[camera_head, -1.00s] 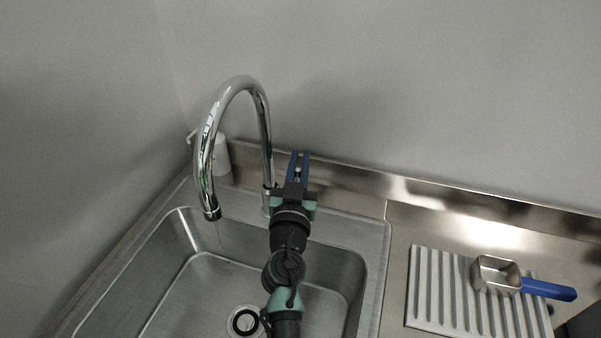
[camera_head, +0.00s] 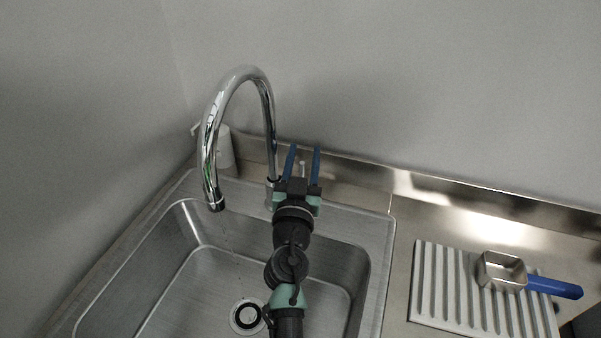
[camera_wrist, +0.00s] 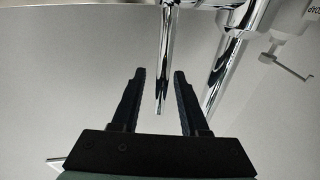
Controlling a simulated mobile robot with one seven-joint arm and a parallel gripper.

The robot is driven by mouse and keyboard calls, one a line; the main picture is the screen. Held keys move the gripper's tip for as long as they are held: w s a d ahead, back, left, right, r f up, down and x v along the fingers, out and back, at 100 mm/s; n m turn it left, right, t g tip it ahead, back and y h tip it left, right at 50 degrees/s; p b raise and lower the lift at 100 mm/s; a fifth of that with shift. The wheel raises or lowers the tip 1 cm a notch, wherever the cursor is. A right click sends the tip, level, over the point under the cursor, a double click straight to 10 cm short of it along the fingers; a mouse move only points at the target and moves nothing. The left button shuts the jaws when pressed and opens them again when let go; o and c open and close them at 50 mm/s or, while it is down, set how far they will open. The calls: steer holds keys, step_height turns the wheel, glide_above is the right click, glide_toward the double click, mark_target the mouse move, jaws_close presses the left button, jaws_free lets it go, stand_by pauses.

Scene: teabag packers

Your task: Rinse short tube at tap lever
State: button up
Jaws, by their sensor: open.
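My gripper (camera_head: 304,150) is open beside the base of the tap, its two blue fingers apart. The thin metal tap lever (camera_head: 302,168) stands between them, with a gap on each side in the wrist view (camera_wrist: 163,60). The chrome gooseneck tap (camera_head: 209,150) rises to the left of my gripper. Only a faint broken line of drops (camera_head: 228,243) shows below its spout. I see no short tube in either view.
The steel sink basin (camera_head: 190,290) lies below, with a drain (camera_head: 247,317). A white soap bottle (camera_head: 224,150) stands behind the tap. A ribbed drainer (camera_head: 431,290) at right holds a square metal scoop with a blue handle (camera_head: 555,287). The wall is close behind.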

steer(key=s+a+f+b, duration=0.1)
steer(key=s, duration=1.1)
steer(key=shift+s+a+f+b, duration=0.25)
steer(key=shift+f+b, duration=0.05)
steer(key=shift+b, duration=0.1)
